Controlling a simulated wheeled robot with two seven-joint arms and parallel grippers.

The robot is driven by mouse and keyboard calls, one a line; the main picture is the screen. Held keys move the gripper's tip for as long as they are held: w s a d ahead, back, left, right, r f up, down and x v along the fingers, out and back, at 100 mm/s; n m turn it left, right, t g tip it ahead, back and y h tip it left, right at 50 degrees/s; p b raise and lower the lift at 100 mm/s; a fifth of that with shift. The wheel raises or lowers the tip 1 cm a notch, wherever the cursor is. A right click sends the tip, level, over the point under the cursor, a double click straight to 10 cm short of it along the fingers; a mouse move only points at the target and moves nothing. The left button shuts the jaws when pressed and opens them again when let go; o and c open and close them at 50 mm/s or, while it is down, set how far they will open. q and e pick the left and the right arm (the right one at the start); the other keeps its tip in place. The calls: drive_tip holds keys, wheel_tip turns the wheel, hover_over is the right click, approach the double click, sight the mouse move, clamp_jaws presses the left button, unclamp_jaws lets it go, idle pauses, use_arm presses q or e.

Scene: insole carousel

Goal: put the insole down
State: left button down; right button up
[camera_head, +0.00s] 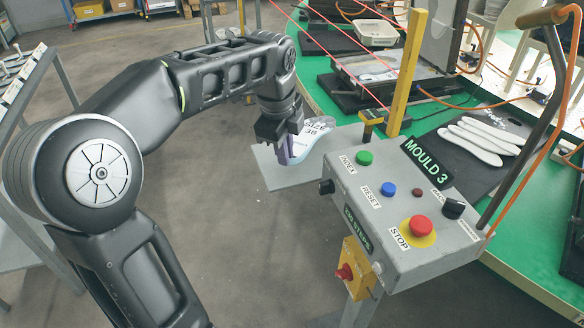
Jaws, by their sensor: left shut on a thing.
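My left gripper (285,150) is shut on an insole (312,140), which is pale with a printed "38" and a purplish part by the fingers. The insole is tilted, above or at a light grey plate (280,177) beside the control box. I cannot tell whether the insole touches the plate. The gripper's fingers partly hide the insole. My right gripper is not in view.
A grey control box (400,210) marked "MOULD 3", with buttons and a red stop knob (419,226), stands close at right. A yellow post (407,75) rises behind it. Several white insoles (470,140) lie on a black mat on the green carousel (530,255). Red beams cross behind.

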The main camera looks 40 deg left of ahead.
use_arm(q)
drive_tip(key=shift+f, duration=1.55)
drive_tip(key=shift+f, duration=1.8)
drive_tip(key=c, duration=1.5)
unclamp_jaws()
drive_tip(key=r, duration=0.4)
drive_tip(key=s+r, duration=0.1)
drive_tip(key=r, duration=0.3)
drive_tip(key=s+r, duration=0.1)
drive_tip(key=r, duration=0.3)
drive_tip(key=shift+s+d, duration=0.1)
drive_tip(key=shift+d, duration=0.15)
drive_tip(key=shift+f, duration=0.1)
